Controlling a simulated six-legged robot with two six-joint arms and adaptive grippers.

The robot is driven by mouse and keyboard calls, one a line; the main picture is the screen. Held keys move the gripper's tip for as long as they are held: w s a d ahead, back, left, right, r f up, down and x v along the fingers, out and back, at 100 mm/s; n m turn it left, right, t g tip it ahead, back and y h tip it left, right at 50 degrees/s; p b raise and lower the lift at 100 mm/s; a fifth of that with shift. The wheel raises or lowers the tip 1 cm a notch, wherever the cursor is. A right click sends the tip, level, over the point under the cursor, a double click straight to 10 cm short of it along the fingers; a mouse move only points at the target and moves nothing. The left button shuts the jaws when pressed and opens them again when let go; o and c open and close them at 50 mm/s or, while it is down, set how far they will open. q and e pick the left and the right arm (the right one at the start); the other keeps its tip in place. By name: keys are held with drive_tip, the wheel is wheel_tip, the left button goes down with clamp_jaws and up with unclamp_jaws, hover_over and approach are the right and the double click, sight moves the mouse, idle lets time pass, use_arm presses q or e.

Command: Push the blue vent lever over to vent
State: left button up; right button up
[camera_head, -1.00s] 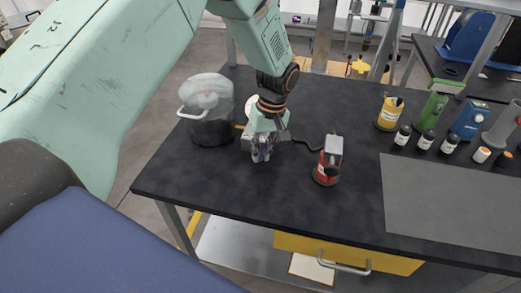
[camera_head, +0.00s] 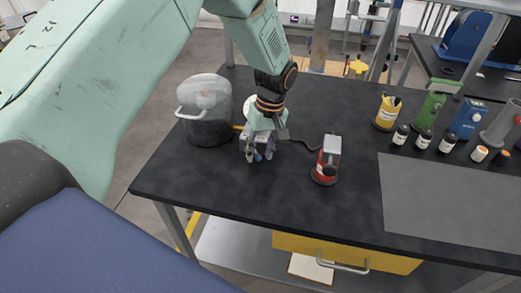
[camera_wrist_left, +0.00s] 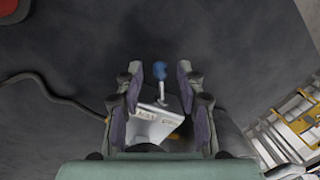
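In the left wrist view, the blue vent lever (camera_wrist_left: 160,72) has a rounded blue knob on a thin metal stem. It stands on a pale grey box (camera_wrist_left: 150,122) with small dark lettering that I cannot read for sure. My left gripper (camera_wrist_left: 160,82) is open, with one finger on each side of the lever and gaps between fingers and knob. In the head view, my left gripper (camera_head: 258,153) points down over the dark table, and the blue knob (camera_head: 257,157) shows just at its fingertips. The gripper hides most of the box there. My right gripper is in neither view.
On the black table (camera_head: 220,195), a lidded pot (camera_head: 208,112) stands left of the gripper and a red-and-grey device (camera_head: 326,162) stands right. A dark cable (camera_wrist_left: 58,97) runs near the box. Several bottles stand at the right beyond a grey mat (camera_head: 450,205).

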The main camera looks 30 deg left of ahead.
use_arm(q)
wheel_tip(320, 180, up, 12)
drive_tip(key=w+d, duration=0.1)
drive_tip(key=shift+w+d+f, duration=0.15)
drive_tip(key=shift+w+d, duration=0.05)
drive_tip(key=shift+w, duration=0.05)
idle(0.5)
